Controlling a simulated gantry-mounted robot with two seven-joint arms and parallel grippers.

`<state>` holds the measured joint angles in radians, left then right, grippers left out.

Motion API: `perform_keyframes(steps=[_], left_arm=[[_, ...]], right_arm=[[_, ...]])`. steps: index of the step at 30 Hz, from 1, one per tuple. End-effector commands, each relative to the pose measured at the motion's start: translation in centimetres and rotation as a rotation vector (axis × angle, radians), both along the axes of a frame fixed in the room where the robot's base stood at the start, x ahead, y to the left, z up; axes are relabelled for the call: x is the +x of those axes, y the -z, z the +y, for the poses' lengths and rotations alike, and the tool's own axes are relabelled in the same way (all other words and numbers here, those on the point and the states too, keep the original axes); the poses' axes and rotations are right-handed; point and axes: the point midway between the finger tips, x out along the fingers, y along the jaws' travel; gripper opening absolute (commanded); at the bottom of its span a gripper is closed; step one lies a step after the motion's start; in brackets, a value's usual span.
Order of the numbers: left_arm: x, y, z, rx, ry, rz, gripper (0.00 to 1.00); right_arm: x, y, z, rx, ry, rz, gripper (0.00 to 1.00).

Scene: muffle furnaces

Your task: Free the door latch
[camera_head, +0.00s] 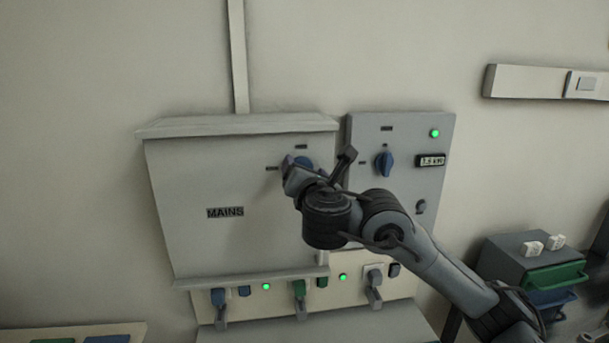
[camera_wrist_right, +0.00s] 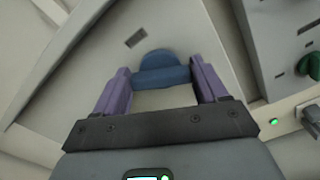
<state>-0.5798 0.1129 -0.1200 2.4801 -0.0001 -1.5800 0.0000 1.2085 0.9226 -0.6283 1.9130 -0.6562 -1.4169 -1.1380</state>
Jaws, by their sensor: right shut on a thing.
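The grey MAINS cabinet (camera_head: 230,235) hangs on the wall with its door shut. A blue turn knob, the door latch (camera_head: 304,161), sits at its upper right and is partly hidden by my right gripper (camera_head: 292,175). In the right wrist view the latch (camera_wrist_right: 160,68) shows as a round blue base with a bar. The two purple fingers of my right gripper (camera_wrist_right: 161,80) are closed on the two ends of the bar. My left gripper is not in view.
A row of switches with levers and green lamps (camera_head: 266,286) runs below. Drawers (camera_head: 520,263) stand at the lower right.

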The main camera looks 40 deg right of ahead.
Motion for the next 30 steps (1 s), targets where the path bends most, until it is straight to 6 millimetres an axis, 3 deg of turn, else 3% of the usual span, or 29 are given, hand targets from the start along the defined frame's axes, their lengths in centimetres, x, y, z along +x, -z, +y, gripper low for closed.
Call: perform_keyframes(steps=[30], left_arm=[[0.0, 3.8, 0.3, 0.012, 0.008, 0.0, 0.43]], right_arm=[[-0.1, 0.6, -0.3, 0.803, 0.0, -0.469, 0.42]])
